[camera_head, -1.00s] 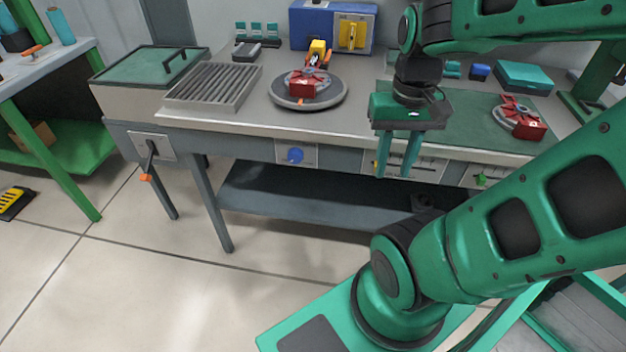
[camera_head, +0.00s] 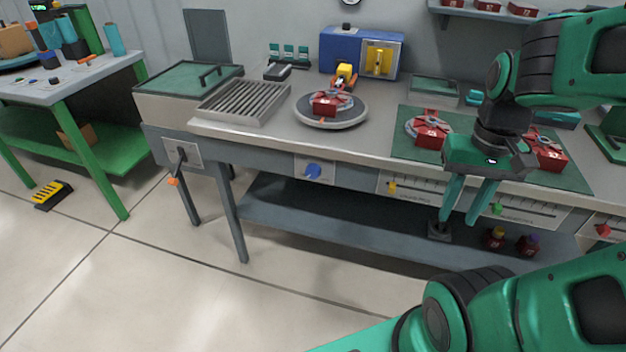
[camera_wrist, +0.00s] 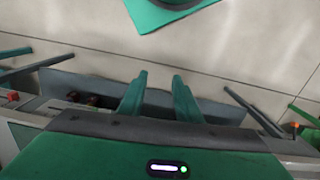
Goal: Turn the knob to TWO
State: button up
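A blue knob (camera_head: 313,171) sits on a pale plate on the bench's front panel, left of the middle of the head view. Its markings are too small to read. My gripper (camera_head: 460,220) hangs fingers down in front of the bench, well to the right of the knob and apart from it. Its two green fingers are spread with nothing between them. They also show apart in the wrist view (camera_wrist: 158,82), where I cannot make out the knob.
A yellow slider (camera_head: 392,187) and a green slider (camera_head: 497,208) are on the front panel right of the knob. An orange-tipped lever (camera_head: 174,180) hangs at the left. A round turntable (camera_head: 350,116) holds a red part above the knob.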

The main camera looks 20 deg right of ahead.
jog(key=o, duration=0.4)
jog(key=shift+o, duration=1)
jog(key=shift+s+r, duration=0.15)
jog(key=shift+s, duration=0.3)
jog(key=w+f+n+g+h, duration=0.2)
jog(key=w+f+n+h, duration=0.2)
jog(key=w+f+n, duration=0.6)
jog(key=n+t+h, duration=0.7)
jog(key=n+t, duration=1)
jog(key=n, duration=0.8)
send_near(311, 175)
jog(key=x, duration=0.8)
